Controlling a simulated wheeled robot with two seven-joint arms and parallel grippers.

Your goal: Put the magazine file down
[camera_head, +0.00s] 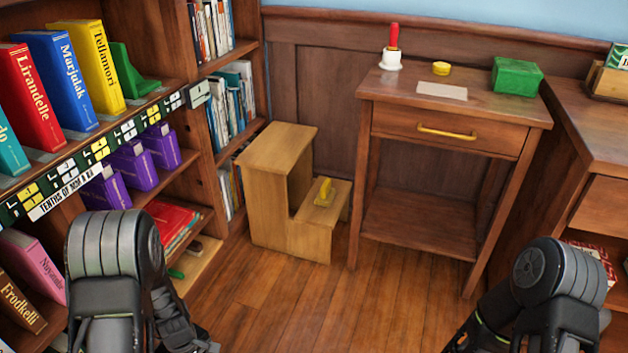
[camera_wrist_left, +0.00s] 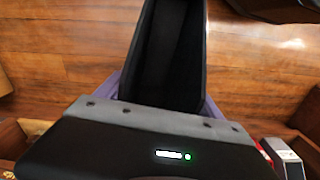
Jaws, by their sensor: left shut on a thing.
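My left gripper (camera_wrist_left: 170,60) fills the middle of the left wrist view and is shut on a purple magazine file (camera_wrist_left: 211,107). Only purple edges of the file show on both sides of the black finger; the rest is hidden behind the gripper. Wood floor shows around it. In the head view my left arm is at the lower left in front of the bookcase, and the held file cannot be made out there. My right arm is at the lower right; its gripper is out of the picture.
Purple files (camera_head: 131,165) stand on the left bookcase's middle shelf, below a row of large books (camera_head: 69,80). A wooden step stool (camera_head: 276,150) holds a yellow object (camera_head: 324,193). The central floor (camera_head: 300,305) is clear.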

